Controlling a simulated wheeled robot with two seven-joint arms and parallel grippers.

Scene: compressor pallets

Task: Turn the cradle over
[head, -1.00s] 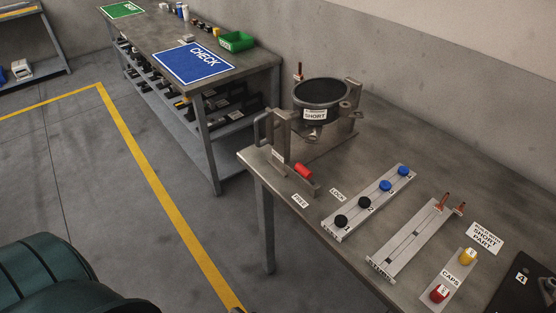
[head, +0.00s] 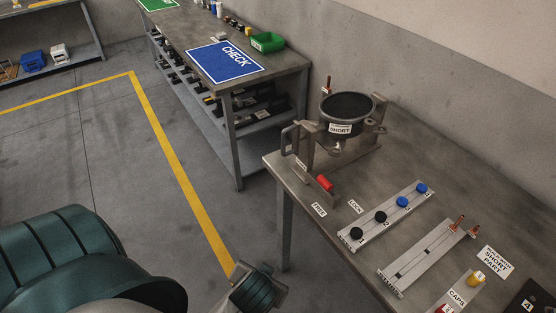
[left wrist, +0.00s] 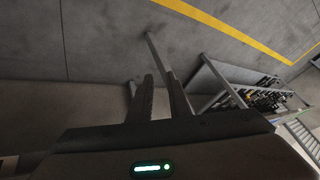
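The cradle (head: 362,144) stands at the back left of the near bench, between metal uprights. It holds a dark, open-topped round part (head: 349,105) labelled SHORT. A grey handle (head: 288,139) sticks out at its left side. A red knob (head: 325,183) sits low at the front, behind the FREE label (head: 318,210) and LOCK label (head: 355,206). My left arm enters at the lower left, below and left of the bench. In the left wrist view my left gripper (left wrist: 160,85) has its fingers apart with nothing between them, over the floor. My right gripper is not in view.
A strip with black and blue knobs (head: 358,226), a slotted rail (head: 420,262) and a CAPS plate (head: 463,291) lie on the bench's right. A second bench with a blue CHECK mat (head: 223,62) and green bin (head: 267,42) stands behind. The floor between is clear.

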